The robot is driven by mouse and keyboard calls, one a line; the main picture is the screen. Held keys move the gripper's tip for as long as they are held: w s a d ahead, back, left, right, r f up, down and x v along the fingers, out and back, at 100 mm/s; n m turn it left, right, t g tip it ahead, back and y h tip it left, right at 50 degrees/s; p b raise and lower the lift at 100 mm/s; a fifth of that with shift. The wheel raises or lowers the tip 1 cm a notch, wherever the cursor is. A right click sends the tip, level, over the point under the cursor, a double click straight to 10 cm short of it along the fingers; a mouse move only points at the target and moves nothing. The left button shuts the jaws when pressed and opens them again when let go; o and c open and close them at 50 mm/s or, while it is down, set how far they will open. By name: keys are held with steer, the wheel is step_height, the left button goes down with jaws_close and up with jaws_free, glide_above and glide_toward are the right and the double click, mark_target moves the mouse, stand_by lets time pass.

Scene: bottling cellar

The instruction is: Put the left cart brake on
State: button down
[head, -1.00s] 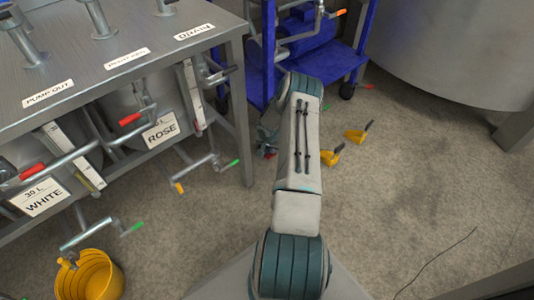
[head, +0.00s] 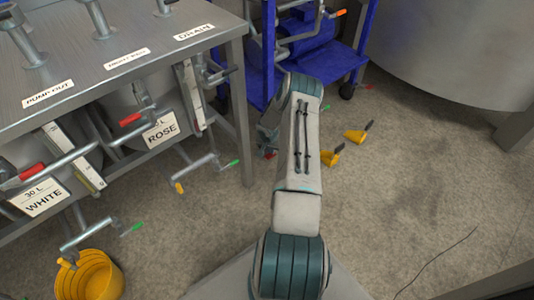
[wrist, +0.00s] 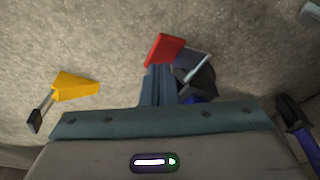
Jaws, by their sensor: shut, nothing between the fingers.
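The blue cart (head: 345,62) stands at the top middle of the head view. A red brake pedal (wrist: 164,50) shows in the wrist view beside a dark caster (wrist: 197,78), at the cart's near left corner. A small red bit of this pedal shows in the head view (head: 270,155). My gripper (wrist: 158,72) is shut and empty, with its fingertips right at the pedal. I cannot tell whether they touch it. In the head view my gripper (head: 268,138) is partly hidden by my arm, which also hides the left caster.
Two yellow wedges with dark handles, one nearer (head: 330,157) and one farther (head: 356,136), lie on the floor right of my arm. A steel bench (head: 235,100) with tanks stands left, a large steel vat (head: 450,50) at the upper right.

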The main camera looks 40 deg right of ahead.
mark_target(271, 156)
steer(key=shift+s+a+b+x, duration=0.1)
steer(key=shift+a+b+x, duration=0.05)
steer(key=shift+b+x, duration=0.6)
steer(key=shift+s+a+b+x, duration=0.1)
steer(key=shift+a+b+x, duration=0.05)
steer(key=shift+b+x, duration=0.55)
steer(key=shift+s+a+b+x, duration=0.1)
steer(key=shift+a+b+x, duration=0.05)
steer(key=shift+b+x, duration=0.55)
steer(key=shift+f, duration=0.1)
steer(key=shift+w+d+p+v, duration=0.2)
steer(key=shift+p+v, duration=0.45)
steer(key=shift+v, duration=0.35)
steer(key=shift+w+d+p+v, duration=0.1)
steer(key=shift+d+p+v, duration=0.05)
steer(key=shift+p+v, duration=0.65)
steer(key=shift+w+d+p+v, duration=0.15)
steer(key=shift+p+v, duration=0.35)
steer(key=shift+v, duration=0.65)
steer(key=shift+d, duration=0.1)
steer(key=shift+s, duration=0.1)
